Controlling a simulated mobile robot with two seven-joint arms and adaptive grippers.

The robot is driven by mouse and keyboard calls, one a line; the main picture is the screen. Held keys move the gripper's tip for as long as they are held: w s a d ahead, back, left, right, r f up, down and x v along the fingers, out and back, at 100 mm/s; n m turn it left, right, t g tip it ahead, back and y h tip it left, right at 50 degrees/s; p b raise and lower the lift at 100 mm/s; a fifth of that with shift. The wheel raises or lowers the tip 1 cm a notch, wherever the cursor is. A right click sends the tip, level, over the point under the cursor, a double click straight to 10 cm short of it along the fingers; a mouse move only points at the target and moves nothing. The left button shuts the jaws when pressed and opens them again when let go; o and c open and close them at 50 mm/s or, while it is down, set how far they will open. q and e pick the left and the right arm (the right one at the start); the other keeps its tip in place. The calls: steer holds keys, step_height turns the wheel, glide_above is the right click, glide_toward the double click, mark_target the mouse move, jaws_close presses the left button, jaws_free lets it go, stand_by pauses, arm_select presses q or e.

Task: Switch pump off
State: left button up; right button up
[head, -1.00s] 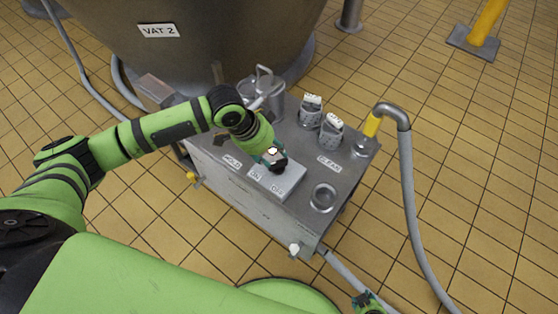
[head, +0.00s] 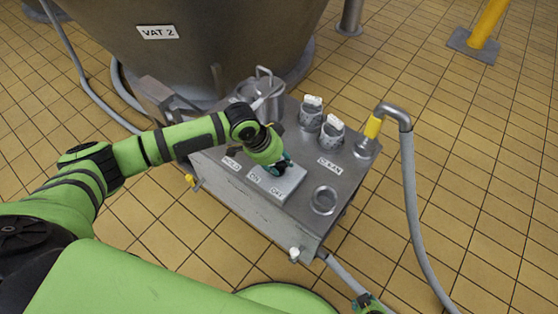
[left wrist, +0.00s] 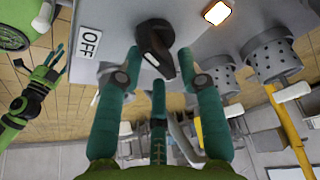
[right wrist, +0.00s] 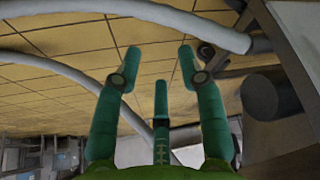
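The pump's black rotary knob (left wrist: 155,38) sits on a grey switch box (head: 290,182). My left gripper (head: 284,164) is at the knob, with its fingers (left wrist: 159,53) open and a fingertip on either side of it. I cannot tell whether they touch it. The knob has a white mark on its pointer. A lit lamp (left wrist: 217,13) glows near the knob. My right gripper (right wrist: 160,60) is open and empty, away from the box.
The box is on a steel cart (head: 240,205) with a lidded pot (head: 262,95), two perforated cups (head: 331,135) and a round recess (head: 324,200). A grey hose (head: 410,190) hangs at the right. A vat (head: 200,45) stands behind. Tiled floor (head: 480,180) is open at right.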

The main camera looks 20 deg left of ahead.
arm_select(q)
jaws_close()
